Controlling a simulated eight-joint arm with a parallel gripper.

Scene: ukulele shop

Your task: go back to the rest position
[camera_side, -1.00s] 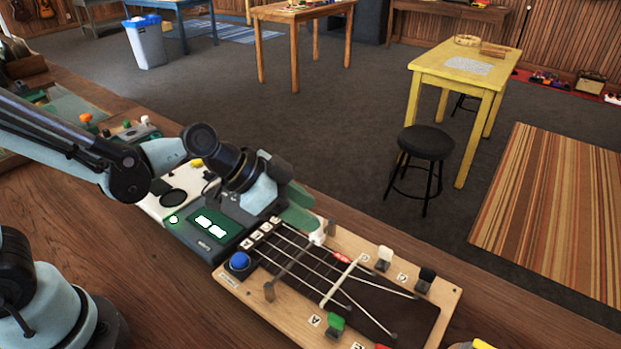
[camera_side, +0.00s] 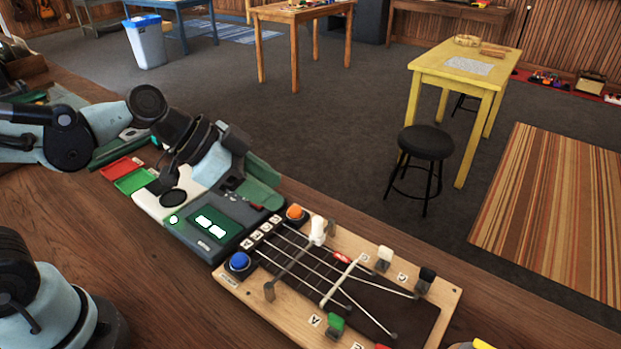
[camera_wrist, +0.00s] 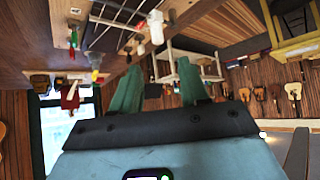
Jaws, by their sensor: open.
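My gripper (camera_side: 262,183) hangs in the air above the device with the dark green screen in the side view. Its green fingers are hard to separate there. In the wrist view my gripper (camera_wrist: 160,88) shows two green fingers spread well apart with nothing between them. The wooden string board (camera_side: 235,287) lies on the bench to the right of my gripper. It carries strings, a blue button (camera_side: 239,262), an orange button (camera_side: 295,212) and several coloured pegs. My gripper is clear of the board.
The screen device (camera_side: 205,245) stands left of the board. Red (camera_side: 120,168) and green (camera_side: 134,181) trays lie behind it on the wooden bench (camera_side: 150,290). A black stool (camera_side: 426,142), a yellow table (camera_side: 425,66) and a striped rug (camera_side: 560,210) are beyond the bench.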

